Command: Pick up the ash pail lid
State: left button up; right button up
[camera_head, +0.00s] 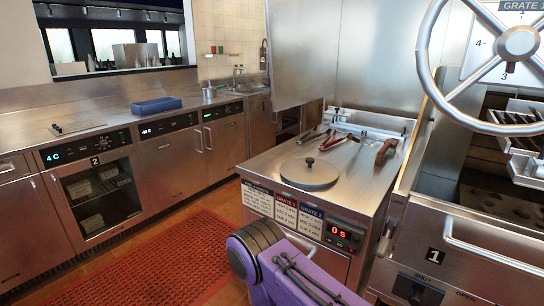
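The ash pail lid, a round grey disc with a small dark knob, appears to be the lid (309,174) on the steel top of the cabinet in the middle of the view. It lies flat; I cannot tell whether anything is beneath it. A purple arm link of mine rises at the bottom middle, in front of the cabinet. Neither of my grippers shows in this view, and nothing is seen touching the lid.
The steel cabinet (345,210) carries tongs (318,136) and a brown-handled tool (385,151) behind the lid. A grill with a large handwheel (516,42) stands at the right. A red mat (165,262) covers the floor at left. A blue tray (156,105) sits on the left counter.

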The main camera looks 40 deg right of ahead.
aim_at(306, 171)
jog(key=i, duration=1.4)
jog(key=z, duration=2.25)
